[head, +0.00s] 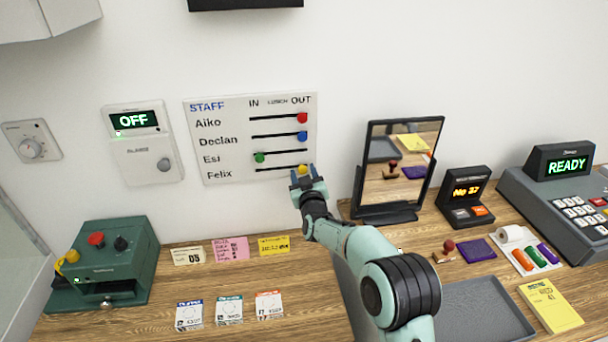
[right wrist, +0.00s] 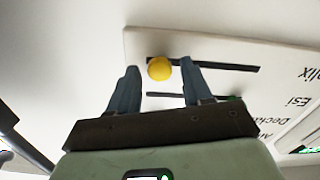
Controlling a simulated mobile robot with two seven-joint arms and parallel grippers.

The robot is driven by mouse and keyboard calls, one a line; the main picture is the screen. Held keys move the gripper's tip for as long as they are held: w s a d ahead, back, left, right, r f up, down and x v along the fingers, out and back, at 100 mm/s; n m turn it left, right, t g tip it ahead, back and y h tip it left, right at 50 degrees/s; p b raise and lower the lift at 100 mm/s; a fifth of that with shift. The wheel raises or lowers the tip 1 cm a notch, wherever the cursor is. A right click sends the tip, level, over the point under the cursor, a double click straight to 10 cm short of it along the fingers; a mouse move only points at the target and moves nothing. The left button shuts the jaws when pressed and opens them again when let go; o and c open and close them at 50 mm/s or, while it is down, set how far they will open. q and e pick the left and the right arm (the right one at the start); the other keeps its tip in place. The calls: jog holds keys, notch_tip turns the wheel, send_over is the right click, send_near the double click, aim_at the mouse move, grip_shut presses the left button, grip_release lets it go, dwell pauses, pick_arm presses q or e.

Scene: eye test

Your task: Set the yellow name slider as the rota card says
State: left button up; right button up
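The yellow slider (head: 303,169) is at the OUT end of the Felix row on the white staff board (head: 225,140). My right gripper (head: 309,178) is at the board's lower right corner, just below the slider. In the right wrist view the yellow slider (right wrist: 159,68) shows between the tips of the open fingers (right wrist: 158,72), with a gap on each side. Small cards lie on the desk, among them a pink card (head: 230,250) and a yellow card (head: 273,245); their writing is too small to read, and I cannot tell which is the rota card. My left gripper is not in view.
Red (head: 302,118) and blue (head: 302,136) sliders are at OUT; the green slider (head: 259,157) is at IN. A mirror (head: 400,165) stands right of the board. A wall box (head: 142,143) reading OFF is to its left. A grey tray (head: 485,308) lies at front right.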

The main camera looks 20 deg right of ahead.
grip_shut()
jog(key=w+a+p, duration=0.1)
jog(key=a, duration=0.3)
jog(key=w+a, duration=0.1)
jog(key=a, duration=0.3)
jog(key=w+a+p, duration=0.1)
jog(key=a, duration=0.3)
jog(key=shift+r+p, duration=0.1)
jog(key=shift+p, duration=0.2)
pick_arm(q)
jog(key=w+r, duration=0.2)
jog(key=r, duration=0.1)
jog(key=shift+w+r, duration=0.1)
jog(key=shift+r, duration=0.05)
pick_arm(e)
jog(key=shift+o, duration=1.2)
grip_release()
jog(key=shift+a, duration=0.15)
